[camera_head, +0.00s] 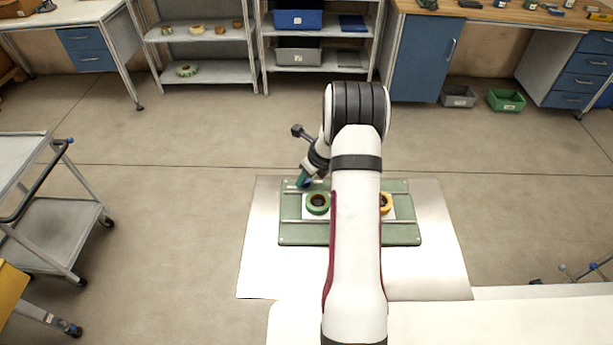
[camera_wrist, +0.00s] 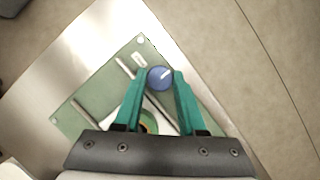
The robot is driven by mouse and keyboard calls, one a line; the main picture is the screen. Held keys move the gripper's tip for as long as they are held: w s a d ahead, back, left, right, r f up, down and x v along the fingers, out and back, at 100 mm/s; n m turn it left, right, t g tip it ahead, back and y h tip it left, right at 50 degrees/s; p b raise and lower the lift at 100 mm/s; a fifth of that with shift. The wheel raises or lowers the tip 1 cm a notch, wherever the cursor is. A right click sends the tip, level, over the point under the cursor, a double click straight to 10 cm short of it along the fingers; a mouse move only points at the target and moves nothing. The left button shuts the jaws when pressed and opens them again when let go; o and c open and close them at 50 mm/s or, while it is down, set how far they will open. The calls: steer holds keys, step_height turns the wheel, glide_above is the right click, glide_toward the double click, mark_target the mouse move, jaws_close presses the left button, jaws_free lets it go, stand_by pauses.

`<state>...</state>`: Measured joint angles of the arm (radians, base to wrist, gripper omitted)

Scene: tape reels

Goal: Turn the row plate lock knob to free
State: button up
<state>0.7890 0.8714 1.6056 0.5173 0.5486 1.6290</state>
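The round blue lock knob (camera_wrist: 160,77), with a pale mark across its top, sits on the edge area of the green row plate (camera_wrist: 85,110). In the head view the green plate (camera_head: 400,237) lies on the pale mat. My gripper (camera_wrist: 161,72) has its two teal fingers apart, one on each side of the knob. The fingertips are so close to the knob's sides that I cannot tell whether they touch it. In the head view my gripper (camera_head: 303,182) is at the plate's far left corner, where the knob is mostly hidden.
A green tape reel (camera_head: 317,203) and a yellow reel (camera_head: 386,203), partly behind my arm, sit on the plate. Pale rails cross the plate. The pale mat (camera_head: 262,270) around it is clear. A grey cart (camera_head: 55,215) stands at the left, well apart.

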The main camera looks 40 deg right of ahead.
jaws_close()
steer(key=shift+n, duration=0.3)
steer(key=n+y, duration=0.1)
steer(key=n, duration=0.2)
steer(key=shift+d+n+g+y, duration=0.15)
steer(key=shift+n+g+y, duration=0.15)
steer(key=shift+n+y, duration=0.1)
steer(key=n+g+y, duration=0.1)
steer(key=n, duration=0.3)
steer(key=shift+d+n, duration=0.1)
steer(key=shift+n, duration=0.2)
steer(key=n+g+y, duration=0.1)
steer(key=n, duration=0.3)
steer(key=shift+w+n, duration=0.15)
steer(key=shift+n, duration=0.15)
steer(key=shift+w+d+n+g+y, duration=0.15)
steer(key=shift+n+g, duration=0.35)
steer(key=shift+n, duration=0.55)
steer(key=shift+s+a+n+g+y, duration=0.15)
steer(key=shift+n+g, duration=0.35)
steer(key=shift+n, duration=0.55)
steer(key=shift+w, duration=0.1)
steer(key=o, duration=0.9)
jaws_free()
steer(key=shift+c, duration=0.2)
